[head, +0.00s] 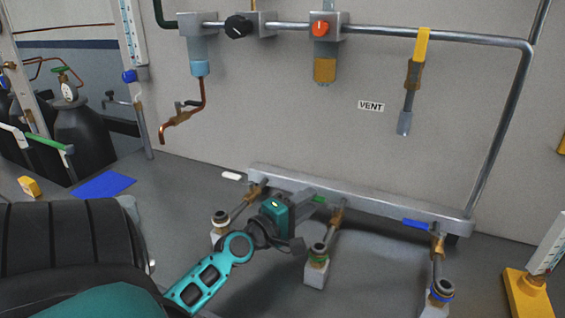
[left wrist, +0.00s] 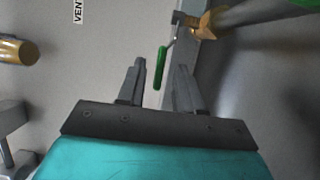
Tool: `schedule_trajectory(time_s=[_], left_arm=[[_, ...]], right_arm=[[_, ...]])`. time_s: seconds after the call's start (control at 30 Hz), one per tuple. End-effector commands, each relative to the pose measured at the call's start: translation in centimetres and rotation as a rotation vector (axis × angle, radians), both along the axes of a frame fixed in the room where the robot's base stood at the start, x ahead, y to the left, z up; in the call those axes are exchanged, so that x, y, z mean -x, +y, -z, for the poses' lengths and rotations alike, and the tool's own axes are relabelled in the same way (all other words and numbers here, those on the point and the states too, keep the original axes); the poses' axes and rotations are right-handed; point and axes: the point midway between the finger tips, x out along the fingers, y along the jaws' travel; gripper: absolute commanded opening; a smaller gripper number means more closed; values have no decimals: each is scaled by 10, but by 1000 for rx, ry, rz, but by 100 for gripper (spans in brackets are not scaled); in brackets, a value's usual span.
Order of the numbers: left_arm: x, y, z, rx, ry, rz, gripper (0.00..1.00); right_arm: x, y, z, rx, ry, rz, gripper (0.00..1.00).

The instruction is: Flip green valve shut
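The green valve's lever (head: 318,198) sits by its brass body (head: 338,216) on the middle branch of the low manifold (head: 377,204). In the left wrist view the lever (left wrist: 161,68) lies between the two fingers, with visible gaps on both sides. My left gripper (head: 307,196) is open at the lever and holds nothing. In the head view, its teal wrist partly hides the manifold and the pipes on the left. The right gripper is not in view.
A white lever (head: 231,176) is left of the green one and a blue lever (head: 417,224) is right. A yellow-handled valve (head: 421,47) hangs from the wall pipe above. Several capped pipe ends stand in front of the manifold. The wall above it is mostly clear.

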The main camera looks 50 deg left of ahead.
Motion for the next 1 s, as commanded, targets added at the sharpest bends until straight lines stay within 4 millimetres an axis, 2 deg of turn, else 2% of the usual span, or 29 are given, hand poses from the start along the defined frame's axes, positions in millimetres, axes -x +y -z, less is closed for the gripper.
schedule_trajectory(time_s=[0.03,0.2,0.5,0.7,1.0], left_arm=[[11,-1,3,-2,3,1,35],[40,-4,4,-2,3,1,35],[75,-7,3,-1,0,0,35],[82,-8,0,-1,-1,0,35],[82,-8,0,0,-1,0,35]], right_arm=[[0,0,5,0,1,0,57],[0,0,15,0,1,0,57],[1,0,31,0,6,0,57],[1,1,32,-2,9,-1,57],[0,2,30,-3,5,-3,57]])
